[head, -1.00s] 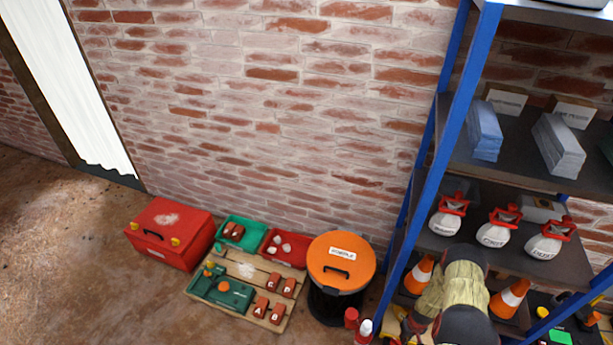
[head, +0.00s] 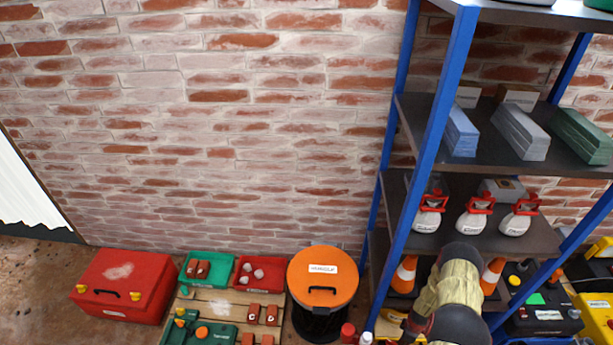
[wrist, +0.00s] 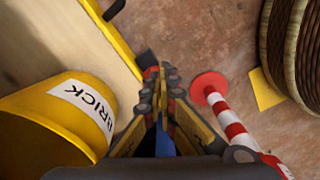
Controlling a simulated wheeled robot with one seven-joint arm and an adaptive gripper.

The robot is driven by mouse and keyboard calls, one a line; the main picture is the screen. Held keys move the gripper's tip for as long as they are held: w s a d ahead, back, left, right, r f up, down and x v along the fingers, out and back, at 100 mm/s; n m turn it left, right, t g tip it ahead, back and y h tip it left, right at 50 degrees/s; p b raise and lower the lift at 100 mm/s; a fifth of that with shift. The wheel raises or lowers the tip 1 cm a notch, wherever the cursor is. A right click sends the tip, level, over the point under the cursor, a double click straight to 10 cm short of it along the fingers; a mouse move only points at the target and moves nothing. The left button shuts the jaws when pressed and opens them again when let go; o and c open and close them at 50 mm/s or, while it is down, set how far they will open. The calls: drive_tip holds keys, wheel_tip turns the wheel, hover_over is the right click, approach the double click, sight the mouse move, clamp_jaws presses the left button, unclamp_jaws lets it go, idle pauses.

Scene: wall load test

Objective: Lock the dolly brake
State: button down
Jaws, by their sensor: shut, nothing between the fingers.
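My gripper (wrist: 163,75) is in the middle of the wrist view, its dark fingers together and empty, above the brown floor. Left of it is a pale flat board with a yellow edge (wrist: 112,35), which may be the dolly; I cannot tell for sure. A small dark part (wrist: 148,58) shows by the board's edge, close to the fingertips; I cannot tell if it is the brake or whether the fingers touch it. In the head view my arm hangs in front of the shelf, and the gripper itself is hidden.
A yellow bucket (wrist: 60,125) marked BRICK is left of the gripper. A red-and-white pole (wrist: 235,130) and a cable spool (wrist: 295,50) are right. The head view shows a blue shelf rack (head: 435,165), an orange-lidded bin (head: 322,270) and a red box (head: 125,285).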

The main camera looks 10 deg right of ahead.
sight(391, 343)
wheel_tip(391, 343, down, 7)
drive_tip(key=b, duration=0.2)
idle(0.4)
drive_tip(key=shift+r, duration=0.1)
drive_tip(key=shift+w+a, duration=0.2)
drive_tip(key=shift+w, duration=0.05)
idle(0.6)
drive_tip(key=shift+w+d, duration=0.1)
drive_tip(key=shift+d, duration=0.05)
drive_tip(key=shift+w+d, duration=0.35)
drive_tip(key=shift+s+d, duration=0.1)
drive_tip(key=shift+s+d+r, duration=0.1)
drive_tip(key=shift+s+d, duration=0.05)
drive_tip(key=shift+s, duration=0.05)
